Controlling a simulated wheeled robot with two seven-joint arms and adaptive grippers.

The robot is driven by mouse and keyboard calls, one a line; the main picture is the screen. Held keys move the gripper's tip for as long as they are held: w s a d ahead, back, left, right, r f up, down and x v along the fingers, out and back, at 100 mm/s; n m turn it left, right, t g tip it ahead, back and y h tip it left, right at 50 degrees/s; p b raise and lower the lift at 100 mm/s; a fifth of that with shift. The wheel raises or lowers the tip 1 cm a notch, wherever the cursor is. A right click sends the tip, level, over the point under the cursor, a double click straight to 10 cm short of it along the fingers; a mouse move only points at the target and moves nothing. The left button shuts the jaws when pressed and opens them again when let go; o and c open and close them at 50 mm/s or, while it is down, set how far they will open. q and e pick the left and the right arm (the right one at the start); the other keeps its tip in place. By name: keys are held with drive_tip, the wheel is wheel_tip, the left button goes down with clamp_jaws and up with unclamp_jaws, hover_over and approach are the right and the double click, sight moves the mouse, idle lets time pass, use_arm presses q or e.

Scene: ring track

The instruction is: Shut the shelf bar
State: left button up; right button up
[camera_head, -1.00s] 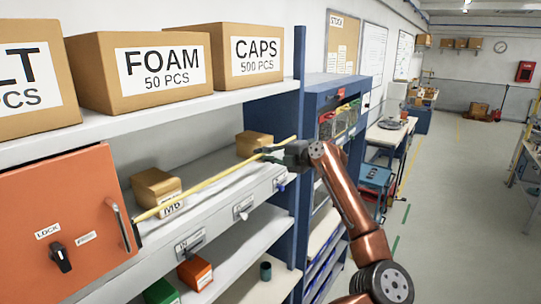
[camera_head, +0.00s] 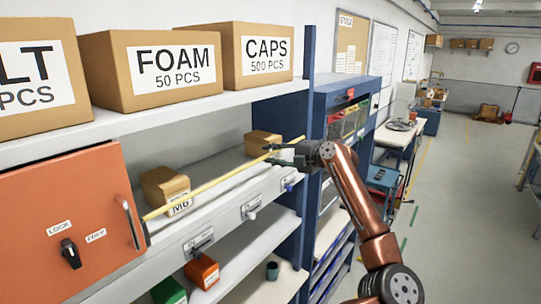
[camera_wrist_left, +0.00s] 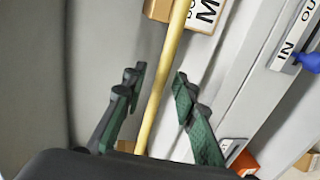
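The shelf bar (camera_head: 215,181) is a thin yellow rod. It runs across the middle shelf (camera_head: 215,210) from the right edge of an orange panel (camera_head: 70,215) toward the blue post, rising to the right in the picture. My left gripper (camera_head: 274,154) is near the bar's far right end. In the left wrist view the bar (camera_wrist_left: 166,75) passes between the two spread green-and-black fingers (camera_wrist_left: 158,77), with a gap on each side. My right gripper is in neither view.
Small cardboard boxes (camera_head: 165,188) (camera_head: 262,143) sit on the shelf behind the bar. The shelf's front edge carries labels and small levers (camera_head: 251,210). Large boxes (camera_head: 160,68) stand above. A blue post (camera_head: 307,120) stands near my gripper. The floor to the right is open.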

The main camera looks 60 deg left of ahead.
use_arm(q)
drive_tip(key=v, duration=1.1)
drive_tip(key=shift+d, duration=0.35)
